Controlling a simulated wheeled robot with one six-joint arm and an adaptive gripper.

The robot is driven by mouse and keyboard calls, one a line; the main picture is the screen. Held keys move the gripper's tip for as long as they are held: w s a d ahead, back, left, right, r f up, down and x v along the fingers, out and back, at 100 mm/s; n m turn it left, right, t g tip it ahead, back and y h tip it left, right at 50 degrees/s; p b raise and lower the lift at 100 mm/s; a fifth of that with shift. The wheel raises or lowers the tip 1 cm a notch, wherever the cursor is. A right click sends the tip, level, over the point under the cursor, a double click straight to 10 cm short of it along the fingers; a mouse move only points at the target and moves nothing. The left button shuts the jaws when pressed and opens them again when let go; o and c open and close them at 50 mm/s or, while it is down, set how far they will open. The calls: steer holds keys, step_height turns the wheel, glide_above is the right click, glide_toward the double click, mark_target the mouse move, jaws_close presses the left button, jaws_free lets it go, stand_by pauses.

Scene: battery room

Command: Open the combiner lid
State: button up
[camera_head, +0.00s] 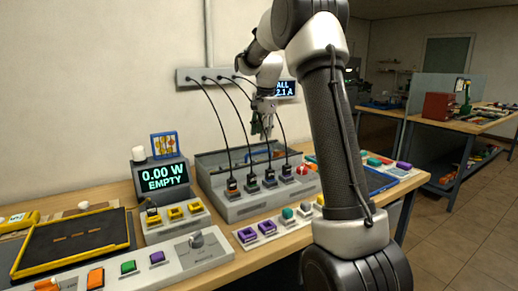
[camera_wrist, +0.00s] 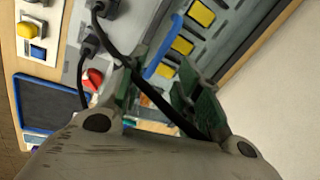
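The combiner is a grey box (camera_head: 240,207) on the bench, with several black cables plugged along its front. Its upper part shows a recessed grey interior; I cannot tell whether a clear lid covers it. A blue curved bar (camera_head: 263,155) shows at the box's top, and in the wrist view a blue bar (camera_wrist: 163,52) lies beside yellow squares (camera_wrist: 182,45). My gripper (camera_head: 262,126) is above the back part of the box, pointing down. In the wrist view its green-padded fingers (camera_wrist: 163,95) are apart, with a black cable passing across the gap; no thing is clearly held.
Black cables hang from a wall strip (camera_head: 200,76) close around my gripper. A display reading 0.00 W EMPTY (camera_head: 164,177) stands left of the box. A red knob (camera_head: 302,170) is at its right. Button panels (camera_head: 130,270) line the bench front.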

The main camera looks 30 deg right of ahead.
mark_target(259, 152)
steer(key=f+m, duration=0.1)
steer(key=f, duration=0.1)
steer(key=w+f+m, duration=0.1)
steer(key=f, duration=0.4)
steer(key=shift+w+f+m, duration=0.15)
steer(key=shift+w+m, duration=0.15)
steer(key=shift+m, duration=0.1)
jaws_close()
